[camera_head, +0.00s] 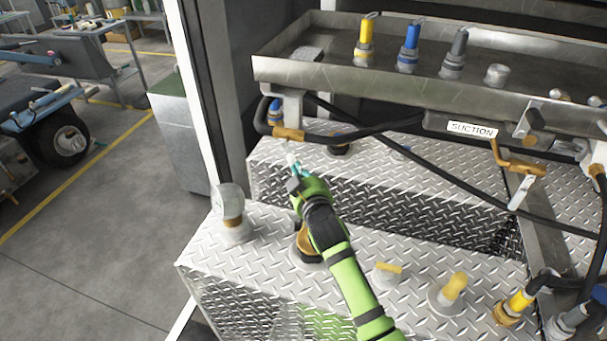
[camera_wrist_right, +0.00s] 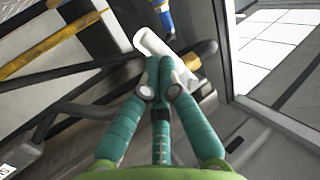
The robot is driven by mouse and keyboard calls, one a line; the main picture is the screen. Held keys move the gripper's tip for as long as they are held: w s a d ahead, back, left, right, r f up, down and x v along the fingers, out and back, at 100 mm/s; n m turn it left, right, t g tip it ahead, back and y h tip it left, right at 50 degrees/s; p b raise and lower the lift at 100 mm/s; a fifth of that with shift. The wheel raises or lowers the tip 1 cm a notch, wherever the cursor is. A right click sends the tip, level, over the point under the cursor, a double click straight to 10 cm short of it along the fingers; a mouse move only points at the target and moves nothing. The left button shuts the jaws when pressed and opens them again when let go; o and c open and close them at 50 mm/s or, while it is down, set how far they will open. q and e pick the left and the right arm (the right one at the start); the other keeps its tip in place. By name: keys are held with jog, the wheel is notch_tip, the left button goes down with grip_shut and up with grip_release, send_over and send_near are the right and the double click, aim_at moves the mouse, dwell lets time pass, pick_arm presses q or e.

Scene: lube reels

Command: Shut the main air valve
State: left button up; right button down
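A white valve handle (camera_head: 291,159) hangs below the brass fitting (camera_head: 287,134) under the left end of the steel tray; I take it for the main air valve, though no label on it is readable. In the right wrist view the handle (camera_wrist_right: 150,43) lies slantwise behind my teal fingertips. My right gripper (camera_head: 296,170) is at the handle, with its fingertips together (camera_wrist_right: 160,68). The fingertips overlap the handle, and I cannot tell whether they touch it. The handle's middle is hidden by the fingers. My left gripper is not in view.
Black hoses (camera_head: 440,165) run under the steel tray (camera_head: 350,85). Another brass valve (camera_head: 520,166) is at the right, beside the SUCTION label (camera_head: 472,129). A gauge-like fitting (camera_head: 232,205) and several caps stand on the diamond-plate tanks (camera_head: 330,285). A door post (camera_head: 190,90) is at the left.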

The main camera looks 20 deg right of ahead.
jog(key=shift+w+a+f+m+t+b, duration=0.15)
jog(key=shift+w+a+f+m+b, duration=0.2)
jog(key=shift+b, duration=0.3)
jog(key=shift+w+a+f+m+t+b, duration=0.15)
jog(key=shift+w+a+f+b, duration=0.1)
jog(key=shift+a+b, duration=0.3)
jog(key=shift+d, duration=0.1)
